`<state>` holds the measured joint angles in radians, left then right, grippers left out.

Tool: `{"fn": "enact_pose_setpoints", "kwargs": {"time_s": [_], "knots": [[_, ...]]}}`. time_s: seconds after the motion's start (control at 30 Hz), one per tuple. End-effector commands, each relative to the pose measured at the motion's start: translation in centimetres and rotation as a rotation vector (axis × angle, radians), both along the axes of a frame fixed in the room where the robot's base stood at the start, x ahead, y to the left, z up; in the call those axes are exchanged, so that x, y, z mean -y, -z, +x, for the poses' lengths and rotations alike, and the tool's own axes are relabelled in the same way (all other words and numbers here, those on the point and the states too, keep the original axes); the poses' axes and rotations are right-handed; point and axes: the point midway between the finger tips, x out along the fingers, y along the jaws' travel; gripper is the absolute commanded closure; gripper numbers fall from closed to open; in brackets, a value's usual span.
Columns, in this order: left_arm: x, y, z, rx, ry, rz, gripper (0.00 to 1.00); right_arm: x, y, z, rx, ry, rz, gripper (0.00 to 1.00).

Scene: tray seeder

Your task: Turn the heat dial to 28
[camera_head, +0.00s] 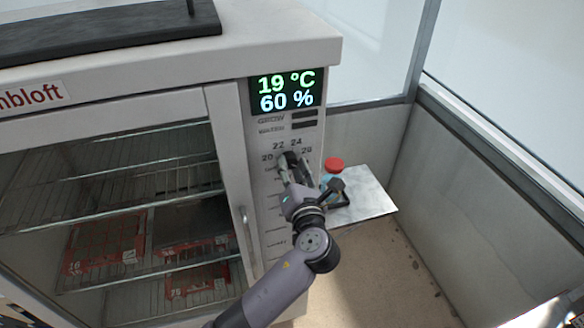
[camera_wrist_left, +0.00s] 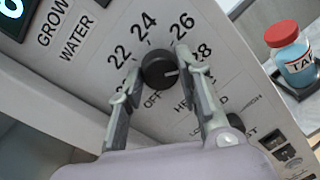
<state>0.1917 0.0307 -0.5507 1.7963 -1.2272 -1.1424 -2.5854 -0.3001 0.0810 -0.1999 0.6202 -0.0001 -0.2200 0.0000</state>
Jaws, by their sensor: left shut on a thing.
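The heat dial (camera_wrist_left: 158,68) is a round black knob on the cabinet's front panel (camera_wrist_left: 70,85). Numbers from 20 to 28 arc around it, and OFF stands below it. A light mark on the dial lies on its right side, roughly toward the 28 side; its exact reading is unclear. My left gripper (camera_wrist_left: 154,72) has one finger on each side of the dial and is shut on it. In the head view my left gripper (camera_head: 293,168) reaches up to the panel and hides most of the dial. My right gripper is in neither view.
The display (camera_head: 286,91) reads 19 °C and 60 %. A red-capped bottle of blue liquid (camera_wrist_left: 292,55) stands on a side shelf (camera_head: 372,196) right of the cabinet. The glass door (camera_head: 228,150) with its handle is left of the panel. Red-framed trays (camera_head: 105,243) are inside.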

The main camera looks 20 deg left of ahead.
Motion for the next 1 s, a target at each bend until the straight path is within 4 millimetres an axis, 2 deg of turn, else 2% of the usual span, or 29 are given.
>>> {"fn": "enact_pose_setpoints", "kwargs": {"time_s": [0.03,0.63,0.67,0.93,1.0], "knots": [[0.05,0.56,-0.10,-0.019,0.000,0.010,0.96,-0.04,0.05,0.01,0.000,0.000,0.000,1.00],[0.03,0.62,-0.13,-0.044,-0.001,0.042,0.96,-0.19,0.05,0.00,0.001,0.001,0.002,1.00],[0.03,0.63,-0.13,-0.044,-0.001,0.042,0.67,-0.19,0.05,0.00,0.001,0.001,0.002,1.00],[0.02,0.32,-0.06,-0.037,0.000,0.043,0.49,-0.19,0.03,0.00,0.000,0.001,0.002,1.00],[0.02,0.26,-0.05,-0.035,0.000,0.042,0.47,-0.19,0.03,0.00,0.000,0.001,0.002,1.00]]}}
